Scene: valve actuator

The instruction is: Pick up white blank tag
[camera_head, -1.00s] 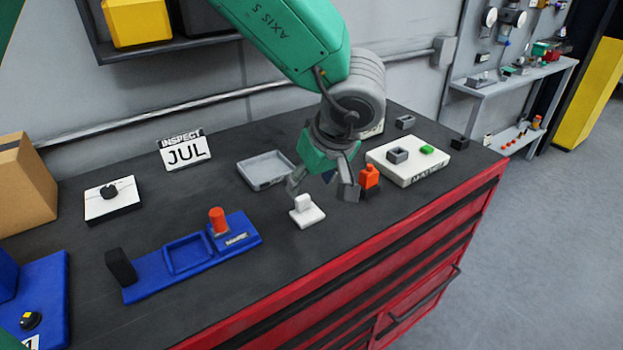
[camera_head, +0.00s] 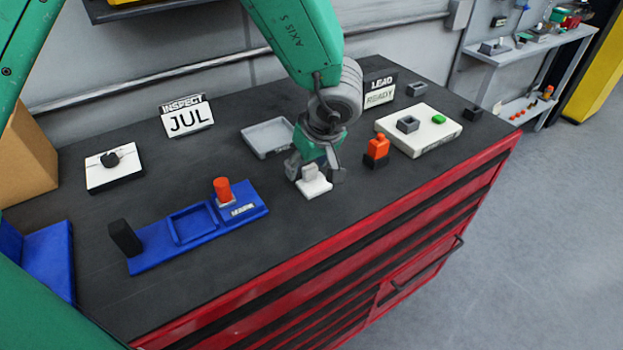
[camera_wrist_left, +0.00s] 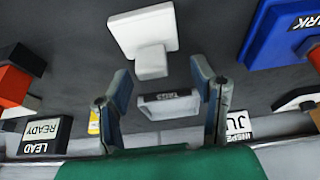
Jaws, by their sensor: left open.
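The white blank tag (camera_head: 316,187), a flat white plate with an upright white grip block, lies on the dark bench top. My left gripper (camera_head: 315,172) is open just above it, with one finger at each side of the tag in the head view. In the left wrist view the tag (camera_wrist_left: 142,30) lies beyond the open fingertips (camera_wrist_left: 161,72), its grip block pointing toward the gap between them. I see no contact with the fingers. My right gripper is not in view.
A grey tray (camera_head: 268,137) is behind the gripper. An orange-and-black part (camera_head: 376,152) and a white board (camera_head: 440,139) stand right. A blue fixture (camera_head: 150,258) with an orange knob (camera_head: 222,190) lies left. The bench's red front edge (camera_head: 400,220) is near.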

